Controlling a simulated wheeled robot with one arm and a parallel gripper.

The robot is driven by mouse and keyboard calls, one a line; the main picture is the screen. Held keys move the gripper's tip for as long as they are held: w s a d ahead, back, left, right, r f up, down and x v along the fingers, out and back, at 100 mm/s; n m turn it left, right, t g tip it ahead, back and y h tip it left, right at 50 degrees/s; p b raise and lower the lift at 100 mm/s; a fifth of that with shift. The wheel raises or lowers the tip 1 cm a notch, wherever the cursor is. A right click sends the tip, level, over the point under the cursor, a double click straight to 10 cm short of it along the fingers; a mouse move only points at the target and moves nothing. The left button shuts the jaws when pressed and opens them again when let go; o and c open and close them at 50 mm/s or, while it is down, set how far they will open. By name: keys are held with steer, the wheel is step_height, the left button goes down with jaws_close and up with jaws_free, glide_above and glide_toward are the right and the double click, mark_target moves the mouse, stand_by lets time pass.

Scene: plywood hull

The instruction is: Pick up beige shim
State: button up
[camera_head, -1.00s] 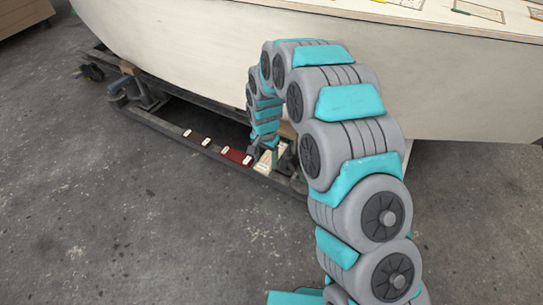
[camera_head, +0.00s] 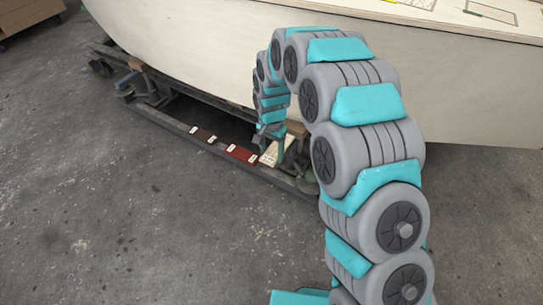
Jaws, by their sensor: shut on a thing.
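The beige shim (camera_head: 271,154) is a small pale piece at the right end of a row on the dark cradle beam below the hull. My gripper (camera_head: 271,146) is right at it, pointing down from my arched arm. The gripper is shut on the beige shim. The fingertips are small and partly hidden, and I cannot tell clearly whether the shim touches the beam.
A dark red shim (camera_head: 240,153) and a dark brown shim (camera_head: 203,136) lie to the left on the cradle beam (camera_head: 165,119), with small white labels. The pale plywood hull (camera_head: 190,45) hangs close behind my arm. The concrete floor in front is clear.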

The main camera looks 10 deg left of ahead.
mark_target(288, 135)
steer(key=s+d, duration=0.3)
steer(key=s, duration=0.4)
steer(key=s+d+r, duration=0.1)
steer(key=s+d, duration=0.2)
steer(key=s, duration=0.4)
steer(key=shift+s+d+r+b, duration=0.15)
steer(key=shift+s+d+b, duration=0.05)
steer(key=shift+s+b, duration=0.2)
steer(key=shift+w, duration=0.1)
steer(key=shift+w+a+f, duration=0.8)
steer(key=shift+w+a, duration=0.3)
steer(key=shift+w, duration=1.35)
steer(key=shift+w+a+f, duration=0.85)
steer(key=shift+w+a, duration=0.2)
steer(key=shift+w, duration=1.4)
steer(key=shift+w+a+f, duration=0.8)
steer(key=shift+w+a, duration=0.3)
steer(key=shift+w, duration=1.35)
steer(key=shift+w+d, duration=0.55)
steer(key=shift+w, duration=0.7)
steer(key=shift+w+d, duration=0.55)
steer(key=shift+w, duration=0.7)
steer(key=shift+w+d, duration=0.55)
steer(key=shift+w, duration=0.7)
steer(key=shift+w+d+r, duration=0.1)
steer(key=shift+w+d, duration=0.15)
steer(key=shift+w, duration=0.35)
steer(key=shift+w+d+r, duration=0.1)
steer(key=shift+w+d, duration=0.1)
steer(key=shift+w, duration=0.35)
